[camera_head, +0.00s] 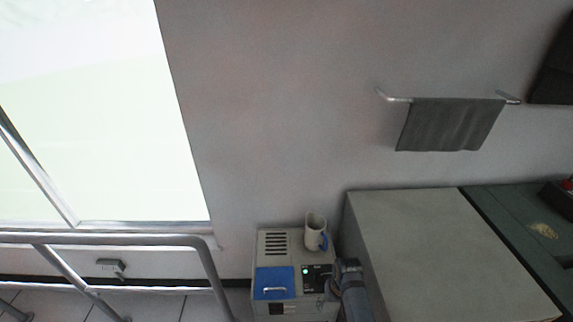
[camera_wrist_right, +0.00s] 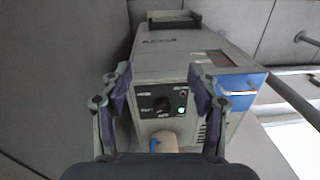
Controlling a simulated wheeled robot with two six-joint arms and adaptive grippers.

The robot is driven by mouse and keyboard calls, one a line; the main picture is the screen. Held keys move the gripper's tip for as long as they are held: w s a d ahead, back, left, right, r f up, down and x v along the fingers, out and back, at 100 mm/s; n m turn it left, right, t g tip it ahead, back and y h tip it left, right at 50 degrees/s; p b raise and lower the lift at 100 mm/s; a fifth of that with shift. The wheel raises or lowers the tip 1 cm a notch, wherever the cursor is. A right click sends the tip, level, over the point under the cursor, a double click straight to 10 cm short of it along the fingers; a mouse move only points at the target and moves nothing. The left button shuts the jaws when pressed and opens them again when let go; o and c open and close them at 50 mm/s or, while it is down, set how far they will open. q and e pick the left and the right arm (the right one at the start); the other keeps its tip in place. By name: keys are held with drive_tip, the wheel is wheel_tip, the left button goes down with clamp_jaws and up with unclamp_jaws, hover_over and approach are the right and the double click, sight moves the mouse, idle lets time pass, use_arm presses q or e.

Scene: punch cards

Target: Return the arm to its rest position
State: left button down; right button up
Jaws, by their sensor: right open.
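My right gripper (camera_head: 347,266) is at the bottom middle of the head view, beside the right side of a grey machine. In the wrist view its two purple-padded fingers (camera_wrist_right: 160,80) are spread apart with nothing between them touching; the gripper is empty. The grey machine (camera_head: 272,243) has a vent, a blue panel and a black control panel with a green light. The wrist view shows this machine (camera_wrist_right: 160,66) past the fingers, with the control panel between them. My left gripper is in neither view.
A cream mug (camera_head: 314,227) with a blue handle stands on the machine; it also shows low in the wrist view (camera_wrist_right: 166,141). A grey cabinet (camera_head: 430,250) stands close to the right. A metal railing (camera_head: 120,240) is at left. A dark towel (camera_head: 450,124) hangs on the wall.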

drive_tip(key=s+d+f+b, duration=0.1)
drive_tip(key=s+d+f, duration=0.1)
drive_tip(key=s+f, duration=0.55)
drive_tip(key=s+d+f, duration=0.3)
drive_tip(key=s+f, duration=0.1)
drive_tip(key=f, duration=0.6)
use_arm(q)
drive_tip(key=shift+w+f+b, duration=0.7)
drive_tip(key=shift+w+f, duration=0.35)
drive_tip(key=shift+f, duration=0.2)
use_arm(e)
drive_tip(key=s+d+f, duration=0.2)
drive_tip(key=s+f, duration=0.2)
drive_tip(key=s, duration=0.3)
drive_tip(key=s+d+f+h, duration=0.1)
drive_tip(key=s+d+f, duration=0.2)
drive_tip(key=s, duration=0.5)
drive_tip(key=s+d+f+t, duration=0.1)
drive_tip(key=s+d+f, duration=0.2)
drive_tip(key=s, duration=0.4)
drive_tip(key=shift+s+d+f+n, duration=0.25)
drive_tip(key=shift+f+n, duration=0.15)
drive_tip(key=shift+f, duration=0.4)
